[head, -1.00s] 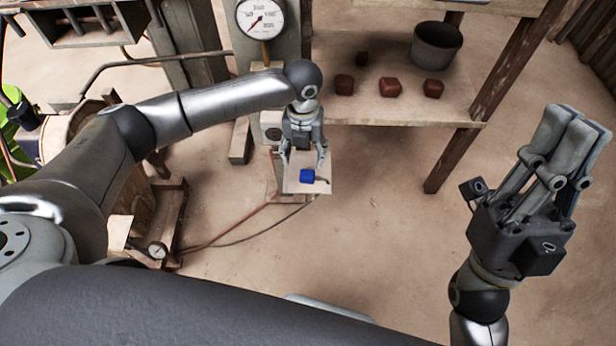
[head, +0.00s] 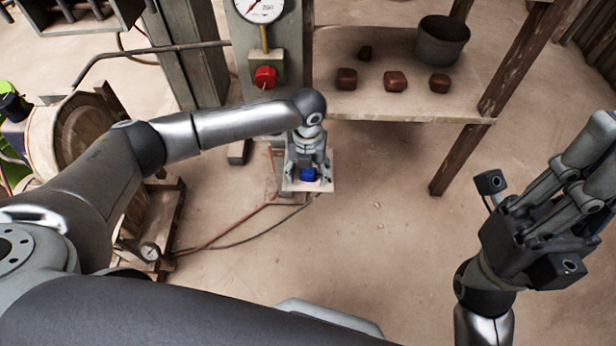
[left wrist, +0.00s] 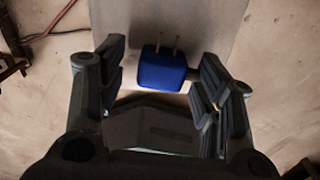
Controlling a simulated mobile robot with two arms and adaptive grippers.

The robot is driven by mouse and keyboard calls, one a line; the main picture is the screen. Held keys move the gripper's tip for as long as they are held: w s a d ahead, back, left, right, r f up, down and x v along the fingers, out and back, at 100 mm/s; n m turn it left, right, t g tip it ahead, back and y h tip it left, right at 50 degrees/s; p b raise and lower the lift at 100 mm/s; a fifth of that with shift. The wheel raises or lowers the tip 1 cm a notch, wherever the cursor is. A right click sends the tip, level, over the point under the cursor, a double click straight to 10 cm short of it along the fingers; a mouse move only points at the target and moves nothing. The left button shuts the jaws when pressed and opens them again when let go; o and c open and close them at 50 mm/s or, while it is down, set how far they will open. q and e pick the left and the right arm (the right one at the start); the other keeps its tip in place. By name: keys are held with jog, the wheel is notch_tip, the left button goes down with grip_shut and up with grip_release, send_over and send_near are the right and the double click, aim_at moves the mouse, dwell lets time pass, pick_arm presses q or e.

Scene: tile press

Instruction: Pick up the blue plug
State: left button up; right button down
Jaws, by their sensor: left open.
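The blue plug (head: 308,174) sits on a small pale plate (head: 322,186) beside the grey post. In the left wrist view the blue plug (left wrist: 163,72) shows its two metal prongs pointing up in the picture. My left gripper (head: 307,172) is at the plug. In the left wrist view the left gripper (left wrist: 160,82) is open, with one finger on each side of the plug and a gap on the left side. The right finger is close to the plug; I cannot tell if they touch. My right gripper (head: 570,180) is at the far right, away from the plug, its fingers close together.
A wooden shelf (head: 400,113) at the back holds several red-brown blocks (head: 395,81) and a grey pot (head: 442,40). A red button (head: 265,77) and a dial gauge (head: 258,8) are on the post. Hoses run across the floor. The floor right of the plate is clear.

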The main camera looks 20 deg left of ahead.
pick_arm(q)
jog(key=shift+f, duration=0.15)
jog(key=c, duration=1.1)
